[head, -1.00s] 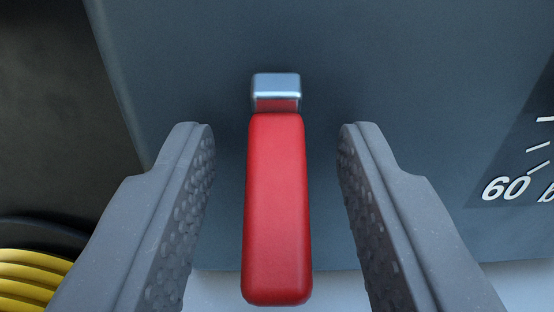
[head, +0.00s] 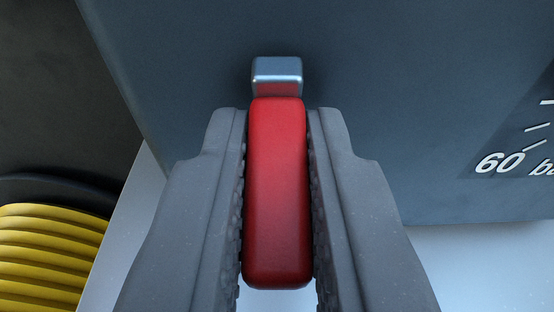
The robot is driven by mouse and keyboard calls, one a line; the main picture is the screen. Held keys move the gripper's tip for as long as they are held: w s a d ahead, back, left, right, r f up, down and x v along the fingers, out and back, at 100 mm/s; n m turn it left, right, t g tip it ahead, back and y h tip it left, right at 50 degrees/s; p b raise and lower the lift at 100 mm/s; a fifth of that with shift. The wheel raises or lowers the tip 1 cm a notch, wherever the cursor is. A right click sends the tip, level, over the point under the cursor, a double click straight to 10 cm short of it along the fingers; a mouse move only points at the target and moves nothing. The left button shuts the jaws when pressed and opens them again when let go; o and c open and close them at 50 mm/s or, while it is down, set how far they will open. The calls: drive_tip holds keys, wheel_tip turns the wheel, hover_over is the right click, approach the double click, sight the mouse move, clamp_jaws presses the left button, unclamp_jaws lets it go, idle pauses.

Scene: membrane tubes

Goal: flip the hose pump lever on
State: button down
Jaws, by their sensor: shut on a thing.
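The hose pump lever is a red handle (head: 277,195) in the middle of the head view, pointing out toward the camera. Its far end meets a small silver metal block (head: 277,75) on the blue-grey pump housing (head: 400,70). My gripper (head: 278,112) is shut on the red handle, with one grey textured finger against each side. The inner pads are mostly hidden by the handle and the fingers' own edges.
A gauge marking reading "60" (head: 500,163) shows on the housing at the right. A coiled yellow hose (head: 45,260) lies at lower left, beside a dark round edge. A pale surface (head: 480,265) shows below the housing. The upper left is dark.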

drive_tip(key=shift+r+g+p, duration=0.45)
drive_tip(key=shift+g+p, duration=0.55)
drive_tip(key=shift+p, duration=1.15)
drive_tip(key=g+p, duration=0.1)
drive_tip(key=p, duration=0.3)
drive_tip(key=shift+r+p, duration=0.3)
drive_tip(key=shift+p, duration=0.05)
drive_tip(key=shift+g+p, duration=0.6)
drive_tip(key=shift+p, duration=0.5)
drive_tip(key=shift+g+p, duration=0.4)
drive_tip(key=shift+p, duration=1)
drive_tip(key=c, duration=1.4)
unclamp_jaws()
drive_tip(key=shift+w, duration=0.1)
